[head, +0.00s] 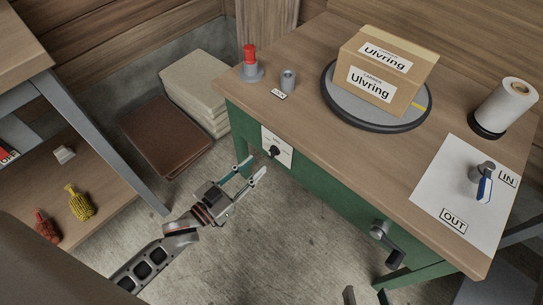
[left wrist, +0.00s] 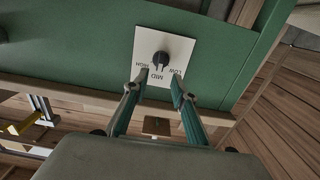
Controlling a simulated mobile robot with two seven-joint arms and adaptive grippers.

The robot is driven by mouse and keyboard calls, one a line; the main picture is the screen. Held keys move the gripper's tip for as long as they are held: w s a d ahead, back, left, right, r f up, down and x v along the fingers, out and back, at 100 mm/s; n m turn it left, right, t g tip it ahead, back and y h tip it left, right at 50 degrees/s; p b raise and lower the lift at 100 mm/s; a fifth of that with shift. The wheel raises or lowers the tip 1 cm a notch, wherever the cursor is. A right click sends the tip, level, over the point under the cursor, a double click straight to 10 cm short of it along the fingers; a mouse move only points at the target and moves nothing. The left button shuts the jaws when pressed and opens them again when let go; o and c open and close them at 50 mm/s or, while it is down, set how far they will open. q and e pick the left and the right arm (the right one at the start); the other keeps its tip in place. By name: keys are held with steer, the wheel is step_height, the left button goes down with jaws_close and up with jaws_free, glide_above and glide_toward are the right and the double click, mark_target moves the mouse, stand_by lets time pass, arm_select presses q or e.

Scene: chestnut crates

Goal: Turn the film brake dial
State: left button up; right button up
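The film brake dial is a black knob (head: 274,151) on a white plate (head: 284,145) on the green front of the packing table. In the left wrist view, the knob (left wrist: 160,62) sits on its plate (left wrist: 179,48) above the marks LOW, MID and HIGH. Its exact setting is hard to read. My left gripper (head: 257,167) is open and empty, just in front of the plate. In the left wrist view its fingertips (left wrist: 157,84) are apart, short of the knob. Only the fingertips of my right gripper (head: 366,296) show at the bottom edge, spread apart.
A crank (head: 388,243) sticks out from the front.

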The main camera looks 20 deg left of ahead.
mark_target(270, 153)
arm_select(q)
steer(key=b+x, duration=0.1)
steer(key=x, duration=0.4)
steer(key=shift+f, duration=0.15)
steer(key=shift+x, duration=0.8)
arm_select(e)
steer(key=shift+s+a+f+m, duration=0.15)
steer(key=shift+s+a+m, duration=0.05)
steer(key=shift+a+m, duration=0.2)
steer(key=shift+s+a+f+m, duration=0.15)
steer(key=shift+a+m, duration=0.15)
steer(key=shift+a, duration=0.15)
arm_select(q)
jaws_close()
